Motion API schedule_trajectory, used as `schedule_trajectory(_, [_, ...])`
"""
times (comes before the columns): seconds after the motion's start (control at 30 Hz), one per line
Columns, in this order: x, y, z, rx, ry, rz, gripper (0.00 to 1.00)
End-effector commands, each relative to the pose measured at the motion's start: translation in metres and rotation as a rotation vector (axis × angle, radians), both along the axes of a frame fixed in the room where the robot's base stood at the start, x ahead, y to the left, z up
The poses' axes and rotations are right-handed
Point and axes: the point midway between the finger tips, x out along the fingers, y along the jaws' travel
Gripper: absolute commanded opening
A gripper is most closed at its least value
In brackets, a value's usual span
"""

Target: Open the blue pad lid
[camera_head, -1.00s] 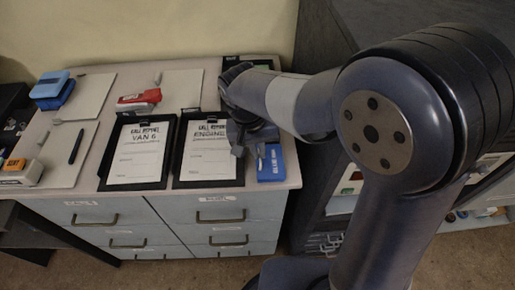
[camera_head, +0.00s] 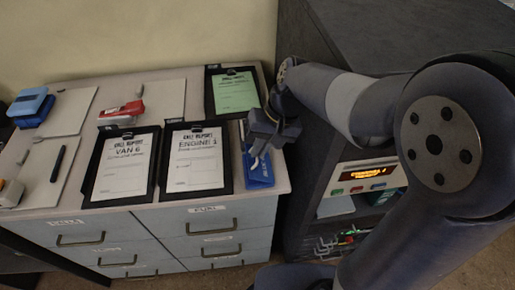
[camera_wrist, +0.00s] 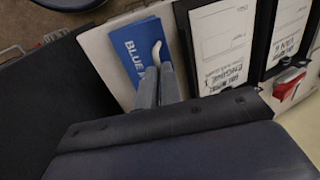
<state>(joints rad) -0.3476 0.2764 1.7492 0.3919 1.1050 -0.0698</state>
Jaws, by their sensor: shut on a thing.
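The blue pad (camera_head: 259,181) lies at the right front edge of the cabinet top, right of the Engine 1 clipboard. In the wrist view its blue lid (camera_wrist: 128,42) shows part of a white label reading "BLUE". A pale tab (camera_wrist: 156,50) stands at the lid's edge. My gripper (camera_head: 256,158) is over the pad, its fingers pointing down. In the wrist view my gripper (camera_wrist: 158,70) is shut on the pale tab at its fingertips. My fingers and wrist hide part of the pad. I cannot tell whether the lid is raised.
The Engine 1 clipboard (camera_head: 228,160) is close on the left, with the Van 6 clipboard (camera_head: 85,190) beyond. A green sheet on a black board (camera_head: 210,97) lies behind. A dark console with a lit display (camera_head: 370,172) stands right.

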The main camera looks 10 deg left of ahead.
Motion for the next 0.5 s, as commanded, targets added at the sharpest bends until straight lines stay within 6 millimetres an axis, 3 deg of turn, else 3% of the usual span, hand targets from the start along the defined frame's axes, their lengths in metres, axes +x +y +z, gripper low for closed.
schedule_trajectory(0.37, [-0.0003, -0.0005, 0.0004, 0.006, 0.003, 0.001, 0.0])
schedule_trajectory(0.5, [-0.0002, -0.0005, 0.0004, 0.005, 0.003, 0.001, 0.15])
